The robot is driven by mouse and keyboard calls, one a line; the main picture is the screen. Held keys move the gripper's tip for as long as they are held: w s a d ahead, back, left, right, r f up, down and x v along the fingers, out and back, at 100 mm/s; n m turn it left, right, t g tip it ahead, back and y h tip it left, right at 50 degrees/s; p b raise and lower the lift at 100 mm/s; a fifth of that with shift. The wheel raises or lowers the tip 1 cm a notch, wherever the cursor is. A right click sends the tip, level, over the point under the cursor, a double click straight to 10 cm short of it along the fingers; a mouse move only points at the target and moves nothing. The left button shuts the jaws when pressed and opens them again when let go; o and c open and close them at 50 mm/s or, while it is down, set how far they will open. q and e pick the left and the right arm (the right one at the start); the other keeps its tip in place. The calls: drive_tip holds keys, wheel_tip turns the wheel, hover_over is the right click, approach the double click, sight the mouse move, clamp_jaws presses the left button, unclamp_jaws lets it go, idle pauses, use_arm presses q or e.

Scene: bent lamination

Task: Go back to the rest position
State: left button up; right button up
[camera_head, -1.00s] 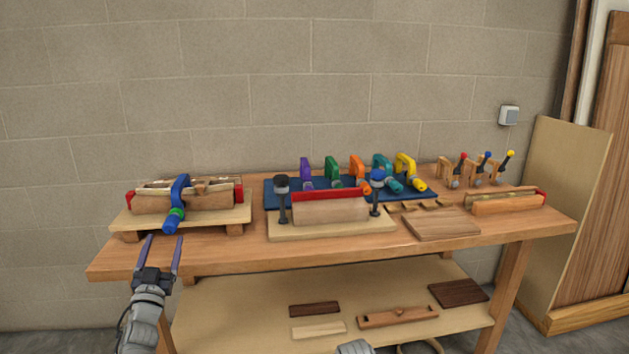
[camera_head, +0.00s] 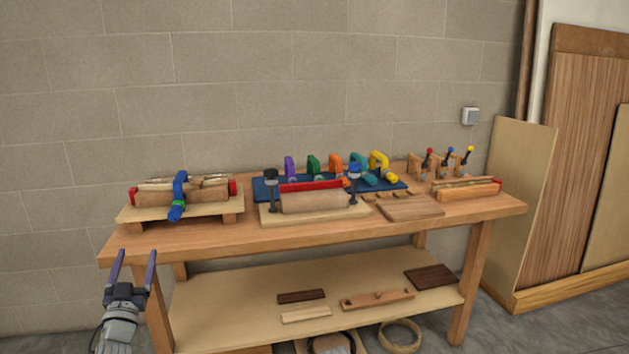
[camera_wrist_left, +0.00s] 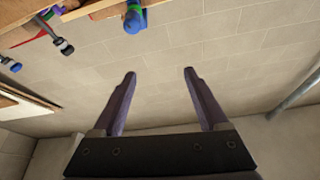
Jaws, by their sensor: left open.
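My left gripper (camera_head: 133,270) is open and empty, in front of the workbench's left front corner in the head view. Its two purple fingers point up and away, apart from everything. In the left wrist view its fingers (camera_wrist_left: 158,82) stand wide apart with only block wall between them. My right gripper is not in view.
The workbench (camera_head: 240,236) holds a wooden form with a blue clamp (camera_head: 178,196), a red-edged form (camera_head: 312,203), a blue mat (camera_head: 265,187) with several coloured clamps, and a flat board (camera_head: 410,208). Wood pieces lie on the lower shelf (camera_head: 240,290). Sheet panels (camera_head: 565,150) lean at right.

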use_arm(q)
drive_tip(key=w+d+f+n+g+y+p, duration=0.1)
drive_tip(key=w+d+f+n+g+p, duration=0.2)
drive_tip(key=d+g+p, duration=0.55)
drive_tip(key=s+d+f+m+g+h+p, duration=0.1)
drive_tip(key=s+d+f+g+p, duration=0.1)
drive_tip(key=d+p, duration=0.3)
drive_tip(key=s+d+f+m+g+h+p, duration=0.1)
drive_tip(key=s+d+g+p, duration=0.15)
drive_tip(key=d, duration=0.45)
drive_tip(key=s+d+m+g+h+p, duration=0.1)
drive_tip(key=s+d+m+g+p, duration=0.4)
drive_tip(key=s+d, duration=1)
drive_tip(key=s+g+p, duration=0.3)
drive_tip(key=s+g, duration=0.1)
drive_tip(key=shift+d+r+h+p, duration=0.15)
drive_tip(key=shift+r+h+p, duration=0.15)
drive_tip(key=shift+p, duration=0.05)
